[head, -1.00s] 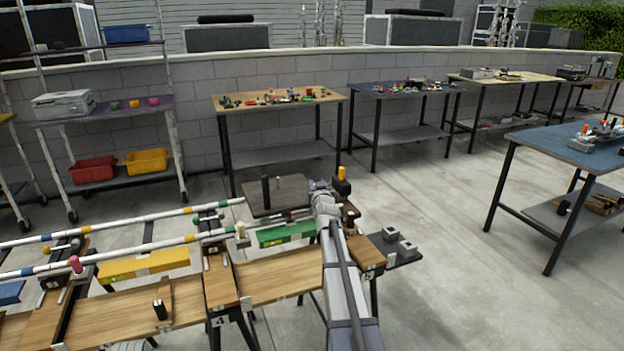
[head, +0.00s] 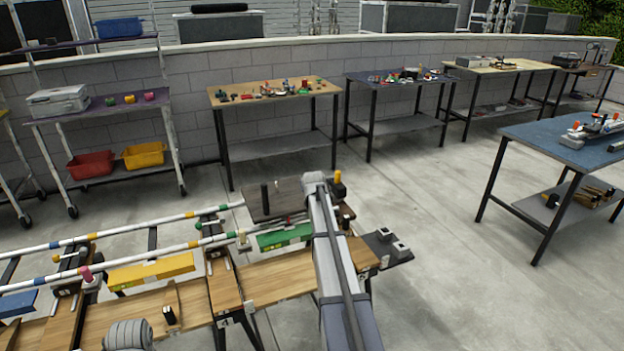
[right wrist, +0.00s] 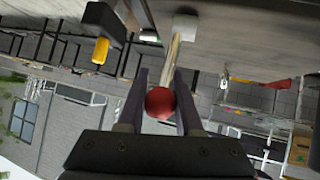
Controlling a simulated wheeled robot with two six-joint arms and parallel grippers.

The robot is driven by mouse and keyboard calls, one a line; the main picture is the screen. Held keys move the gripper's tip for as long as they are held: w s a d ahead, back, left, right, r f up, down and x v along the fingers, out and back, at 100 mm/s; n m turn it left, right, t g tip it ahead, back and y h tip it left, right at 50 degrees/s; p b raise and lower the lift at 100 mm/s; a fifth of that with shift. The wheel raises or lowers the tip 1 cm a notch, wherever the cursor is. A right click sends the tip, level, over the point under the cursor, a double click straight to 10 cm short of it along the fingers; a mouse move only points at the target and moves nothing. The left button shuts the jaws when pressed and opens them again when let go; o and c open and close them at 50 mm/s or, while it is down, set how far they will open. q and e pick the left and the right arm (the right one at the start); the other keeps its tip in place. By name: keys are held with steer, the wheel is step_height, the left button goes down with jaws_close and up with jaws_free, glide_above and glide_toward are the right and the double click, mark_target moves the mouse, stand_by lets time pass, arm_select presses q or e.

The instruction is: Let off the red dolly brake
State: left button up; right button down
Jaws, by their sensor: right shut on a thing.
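A red ball knob (right wrist: 160,103) sits on the end of a pale metal rod (right wrist: 174,56) in the right wrist view. The rod runs to a white block (right wrist: 185,26) on a flat grey-brown surface. My right gripper (right wrist: 159,92) is shut on the red knob, one finger on each side. In the head view my right arm reaches to the dark flat dolly deck (head: 262,207) with upright posts. The arm hides the red knob and the gripper there. My left gripper is not in view.
A yellow-tipped black post (head: 338,183) stands close to the right arm, and shows in the wrist view (right wrist: 101,50). Striped rails (head: 130,233) and a wooden bench (head: 285,275) lie to the left and front. Open concrete floor (head: 430,225) is at right.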

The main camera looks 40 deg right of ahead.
steer(key=shift+w+d+f+g+y+p, duration=0.15)
steer(key=shift+w+g+y+p, duration=0.35)
steer(key=shift+g+p, duration=0.5)
steer(key=c, duration=0.6)
jaws_free()
steer(key=shift+w, duration=0.1)
steer(key=p+v, duration=0.5)
steer(key=v, duration=0.2)
steer(key=shift+s+a+r+p, duration=0.2)
steer(key=shift+s+r+p, duration=0.05)
steer(key=shift+p, duration=0.05)
